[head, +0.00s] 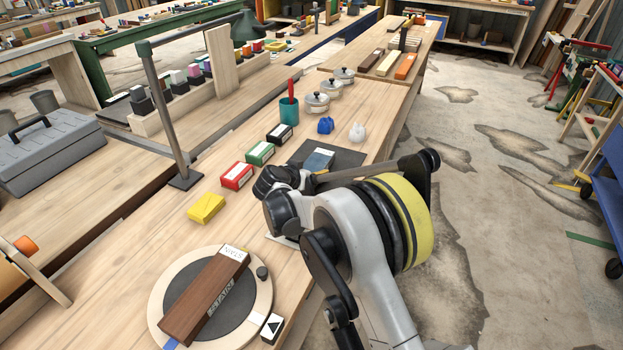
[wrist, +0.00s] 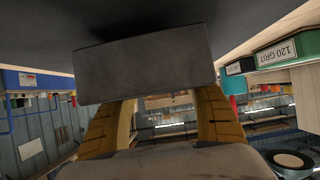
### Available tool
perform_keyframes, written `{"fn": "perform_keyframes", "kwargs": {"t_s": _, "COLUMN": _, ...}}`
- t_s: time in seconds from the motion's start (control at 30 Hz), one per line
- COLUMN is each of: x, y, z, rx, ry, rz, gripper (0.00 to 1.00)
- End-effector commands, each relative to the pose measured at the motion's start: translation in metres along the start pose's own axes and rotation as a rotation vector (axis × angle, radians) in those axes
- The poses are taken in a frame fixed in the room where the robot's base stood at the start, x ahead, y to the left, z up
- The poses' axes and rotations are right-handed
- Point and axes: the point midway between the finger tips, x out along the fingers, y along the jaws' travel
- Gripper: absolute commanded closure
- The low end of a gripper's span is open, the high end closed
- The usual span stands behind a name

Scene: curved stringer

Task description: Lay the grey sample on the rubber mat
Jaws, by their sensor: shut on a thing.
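The rubber mat (head: 346,156) is a flat dark grey sheet on the bench, partly hidden by my arm in the head view. My gripper (wrist: 163,100) has yellow fingers and is shut on the grey sample (wrist: 150,62), a plain grey block, in the wrist view. A broad dark surface (wrist: 40,30) lies close beyond the sample, with deep shadow between them; I cannot tell if they touch. In the head view my wrist is at the mat's near left side.
Green (head: 260,153), red (head: 236,176) and yellow (head: 206,207) boxes line the mat's left. A teal cup (head: 289,110), blue (head: 326,125) and white (head: 357,131) pieces stand beyond. A stain board (head: 205,298) lies on a round plate nearer.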

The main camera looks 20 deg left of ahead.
Motion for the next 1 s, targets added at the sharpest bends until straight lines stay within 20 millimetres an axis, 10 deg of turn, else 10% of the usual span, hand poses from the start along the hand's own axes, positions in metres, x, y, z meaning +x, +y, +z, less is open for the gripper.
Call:
{"fn": "perform_keyframes", "kwargs": {"t_s": 0.43, "x": 0.008, "y": 0.0, "z": 0.014, "rx": 0.0, "ry": 0.0, "rz": 0.0, "gripper": 0.78}}
{"fn": "perform_keyframes", "kwargs": {"t_s": 0.47, "x": 0.008, "y": 0.0, "z": 0.014, "rx": 0.0, "ry": 0.0, "rz": 0.0, "gripper": 0.3}}
{"fn": "perform_keyframes", "kwargs": {"t_s": 0.5, "x": 0.008, "y": 0.0, "z": 0.013, "rx": 0.0, "ry": 0.0, "rz": 0.0, "gripper": 0.17}}
{"fn": "perform_keyframes", "kwargs": {"t_s": 1.0, "x": -0.012, "y": 0.0, "z": 0.009, "rx": -0.001, "ry": 0.0, "rz": -0.001, "gripper": 0.16}}
